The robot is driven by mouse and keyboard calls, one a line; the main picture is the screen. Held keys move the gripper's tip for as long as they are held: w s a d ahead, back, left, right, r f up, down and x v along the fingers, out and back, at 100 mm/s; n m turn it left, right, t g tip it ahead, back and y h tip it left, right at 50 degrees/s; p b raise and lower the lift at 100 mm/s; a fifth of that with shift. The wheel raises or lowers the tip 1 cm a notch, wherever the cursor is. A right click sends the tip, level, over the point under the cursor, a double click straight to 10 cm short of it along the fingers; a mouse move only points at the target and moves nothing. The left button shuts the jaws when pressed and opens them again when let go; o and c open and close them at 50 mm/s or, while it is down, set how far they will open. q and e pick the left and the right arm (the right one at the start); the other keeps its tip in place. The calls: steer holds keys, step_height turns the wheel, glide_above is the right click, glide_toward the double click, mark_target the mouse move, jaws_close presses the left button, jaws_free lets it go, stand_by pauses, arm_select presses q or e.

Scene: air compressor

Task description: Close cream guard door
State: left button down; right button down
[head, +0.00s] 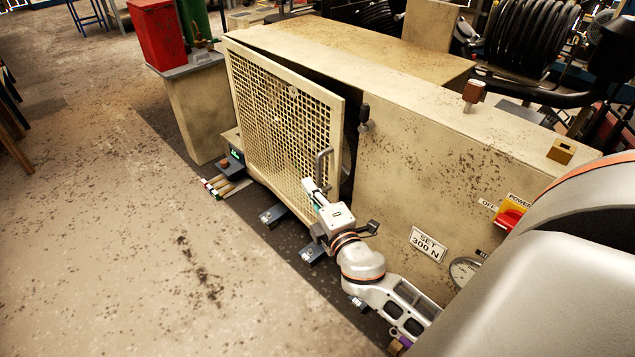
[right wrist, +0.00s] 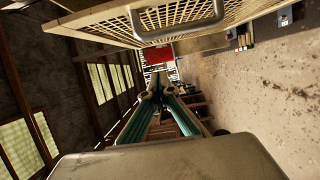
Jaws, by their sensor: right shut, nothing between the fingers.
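The cream guard door (head: 275,120) is a mesh panel on the front of the cream compressor cabinet (head: 430,170). It stands ajar, its right edge swung out from the cabinet with a dark gap behind. A grey bar handle (head: 325,165) is near its right edge. My right gripper (head: 309,186) is shut and empty, in front of the door's lower right part, just below the handle; I cannot tell whether it touches the door. In the right wrist view, the closed fingers (right wrist: 155,92) are below the handle (right wrist: 176,24) and the mesh door (right wrist: 215,14). My left gripper is out of view.
A dark latch knob (head: 365,113) is on the cabinet beside the gap. A red box (head: 158,35) on a pedestal (head: 190,110) stands left of the door. Small blocks (head: 272,214) sit along the cabinet's foot. The floor (head: 130,230) in front is open.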

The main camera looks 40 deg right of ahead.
steer(key=w+d, duration=0.5)
stand_by(0.4)
steer(key=shift+d, duration=0.1)
